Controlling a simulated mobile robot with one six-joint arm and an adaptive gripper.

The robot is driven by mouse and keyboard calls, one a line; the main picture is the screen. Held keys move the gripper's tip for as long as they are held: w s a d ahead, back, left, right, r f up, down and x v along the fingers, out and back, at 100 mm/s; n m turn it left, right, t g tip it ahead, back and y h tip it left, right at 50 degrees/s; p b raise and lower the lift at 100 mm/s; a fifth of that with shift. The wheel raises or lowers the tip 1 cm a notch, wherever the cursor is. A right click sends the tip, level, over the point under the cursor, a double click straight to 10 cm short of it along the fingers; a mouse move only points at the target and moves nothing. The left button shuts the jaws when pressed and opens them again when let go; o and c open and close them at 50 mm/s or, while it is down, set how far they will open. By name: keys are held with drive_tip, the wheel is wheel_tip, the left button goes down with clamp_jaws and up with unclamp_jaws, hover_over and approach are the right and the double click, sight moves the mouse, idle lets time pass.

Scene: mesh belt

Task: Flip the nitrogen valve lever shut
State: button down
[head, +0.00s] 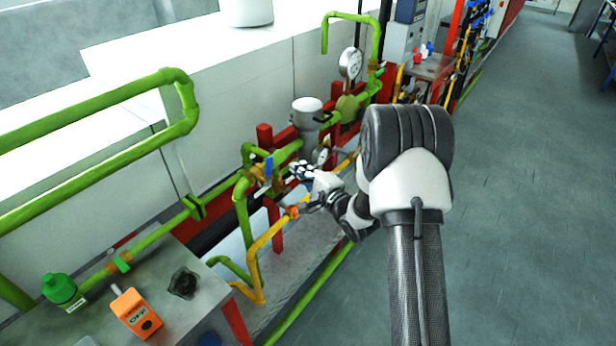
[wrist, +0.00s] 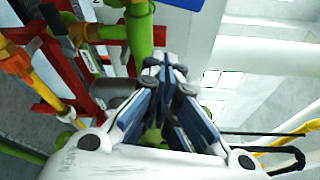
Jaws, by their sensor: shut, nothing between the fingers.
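A small blue lever (head: 268,168) stands roughly upright on a brass valve body (head: 257,174) in the green pipework in the head view. No label is readable to confirm that it is the nitrogen valve. My gripper (head: 296,169) is just to the right of the lever, with a small gap apparent between them; contact cannot be confirmed. In the wrist view my gripper (wrist: 164,72) has its fingers closed together with nothing between them. A green pipe (wrist: 140,40) rises just beyond the fingertips there. The blue lever is not clearly identifiable in the wrist view.
A yellow pipe (head: 263,243) with an orange-handled fitting (head: 293,211) runs below my gripper. Red posts (head: 265,138) and a grey cylinder (head: 307,112) stand close behind. A grey table (head: 215,290) holds an orange device (head: 136,313) and a green bottle (head: 62,290). Open floor (head: 530,200) lies right.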

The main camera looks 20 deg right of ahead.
sight(269, 172)
drive_tip(key=a, duration=0.1)
drive_tip(key=w+a+b, duration=0.1)
drive_tip(key=a, duration=0.1)
drive_tip(key=w+a, duration=0.1)
drive_tip(key=shift+a+r, duration=0.2)
drive_tip(key=shift+r, duration=0.1)
drive_tip(key=shift+s, duration=0.1)
drive_tip(key=shift+s+a+r, duration=0.35)
drive_tip(key=shift+a+r, duration=0.1)
drive_tip(key=shift+a, duration=0.1)
